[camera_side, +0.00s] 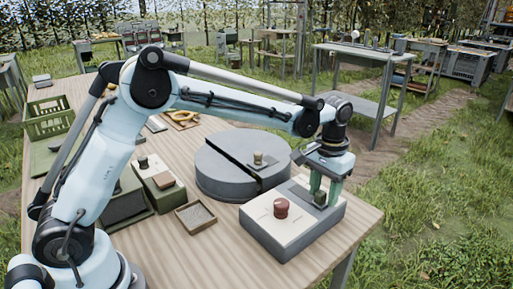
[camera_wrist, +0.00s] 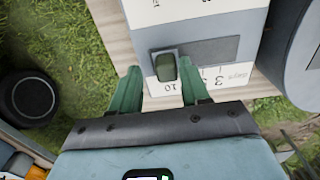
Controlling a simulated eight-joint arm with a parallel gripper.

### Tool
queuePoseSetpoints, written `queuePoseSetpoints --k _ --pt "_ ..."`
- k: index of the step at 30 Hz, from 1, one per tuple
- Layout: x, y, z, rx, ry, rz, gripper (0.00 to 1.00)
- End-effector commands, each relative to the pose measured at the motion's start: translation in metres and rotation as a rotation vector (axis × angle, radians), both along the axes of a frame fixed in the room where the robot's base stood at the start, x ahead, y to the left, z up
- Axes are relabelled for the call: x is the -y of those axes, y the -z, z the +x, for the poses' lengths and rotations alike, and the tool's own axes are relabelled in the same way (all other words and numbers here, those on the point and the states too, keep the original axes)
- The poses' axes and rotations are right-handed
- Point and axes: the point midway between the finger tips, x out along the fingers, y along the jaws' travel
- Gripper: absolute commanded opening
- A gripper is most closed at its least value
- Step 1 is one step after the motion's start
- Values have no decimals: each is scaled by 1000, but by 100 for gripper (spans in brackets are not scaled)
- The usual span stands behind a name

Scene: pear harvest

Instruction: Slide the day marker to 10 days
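The day marker is a small dark olive-grey block (camera_wrist: 164,67) with a rounded top. In the wrist view it sits at the left end of a grey slot, just above the printed 10 of the days scale (camera_wrist: 218,80). In the side view the marker (camera_side: 320,198) is at the right end of the grey control box (camera_side: 312,232). My gripper (camera_wrist: 160,66) is open with its green fingers on either side of the marker. A gap shows on the left; the right finger is close, and I cannot tell if it touches. My gripper (camera_side: 324,192) is low over the panel.
A round grey turntable (camera_side: 218,165) with a dark slot is close behind. A small tray (camera_side: 195,216) and green crates (camera_side: 50,115) are to the left. The table edge is just right of the box.

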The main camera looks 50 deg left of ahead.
Motion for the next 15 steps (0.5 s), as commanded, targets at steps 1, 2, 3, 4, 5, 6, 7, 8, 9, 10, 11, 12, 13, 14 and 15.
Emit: queuePoseSetpoints --k 1,2,3,4,5,6,7,8,9,10,11,12,13,14,15 --pt "0 0 0 0 0 1 51" --pt "-1 0 0 0 -1 2 51" --pt "-1 0 0 0 -1 2 51" --pt "-1 0 0 -1 -1 3 51" --pt "-2 0 0 -1 -1 3 51" --pt "-2 0 0 -1 -2 3 51" --pt "-2 0 0 -1 -2 4 51" --pt "-2 0 0 -1 -2 4 51" --pt "-2 0 0 -1 -2 4 51" --pt "-3 -1 0 -1 -2 4 51" --pt "-3 -3 0 -1 -2 4 51" --pt "-3 -5 0 -1 -2 5 51" --pt "-3 -8 0 -1 -2 5 51" --pt "-3 -11 0 -1 -2 5 51" --pt "-3 -16 0 -1 -2 5 51"
